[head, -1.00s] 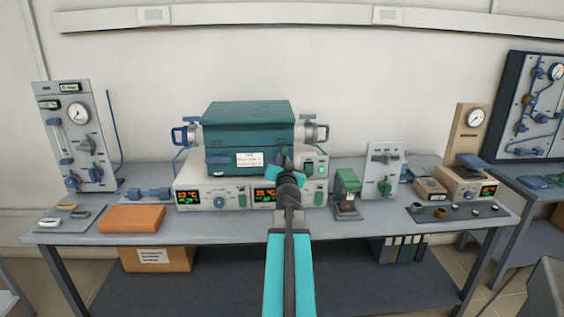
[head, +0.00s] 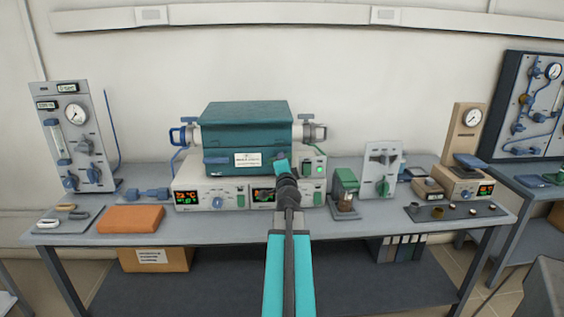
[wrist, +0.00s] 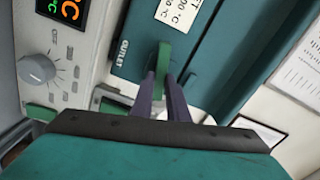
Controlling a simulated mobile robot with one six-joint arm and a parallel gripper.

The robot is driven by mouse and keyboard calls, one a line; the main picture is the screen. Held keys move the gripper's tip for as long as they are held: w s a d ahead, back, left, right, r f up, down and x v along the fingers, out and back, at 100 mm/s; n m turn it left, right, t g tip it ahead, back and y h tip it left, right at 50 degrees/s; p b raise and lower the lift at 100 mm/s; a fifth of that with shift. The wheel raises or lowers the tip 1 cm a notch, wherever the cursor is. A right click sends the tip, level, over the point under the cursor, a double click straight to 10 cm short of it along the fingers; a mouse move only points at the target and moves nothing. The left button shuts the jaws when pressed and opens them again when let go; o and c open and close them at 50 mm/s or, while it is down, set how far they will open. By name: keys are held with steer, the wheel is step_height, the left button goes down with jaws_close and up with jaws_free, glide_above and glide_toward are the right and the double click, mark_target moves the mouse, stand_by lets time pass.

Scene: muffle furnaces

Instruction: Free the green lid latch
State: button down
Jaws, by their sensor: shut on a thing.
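The teal tube furnace (head: 247,116) stands on light-coloured control units, its upper half resting on the lower one. The green lid latch (wrist: 164,62) is on the furnace front by the OUTLET marking in the wrist view. My gripper (wrist: 161,80) is shut on the green latch, one dark finger on each side of it. In the head view my gripper (head: 281,163) is at the right part of the furnace front and hides the latch. A blue latch (head: 217,160) sits at the left of the front.
Control displays (head: 186,197) and a grey dial (wrist: 37,68) are below the furnace. A green-topped device (head: 345,187) and an upright grey panel (head: 382,170) stand to the right. An orange block (head: 132,218) lies front left. The bench front has some bare surface.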

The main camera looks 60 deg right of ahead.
steer(key=shift+s+d+m, duration=0.15)
steer(key=shift+d+m, duration=0.05)
steer(key=shift+m, duration=1.4)
steer(key=c, duration=1.7)
jaws_free()
steer(key=shift+f, duration=0.1)
steer(key=shift+a, duration=0.2)
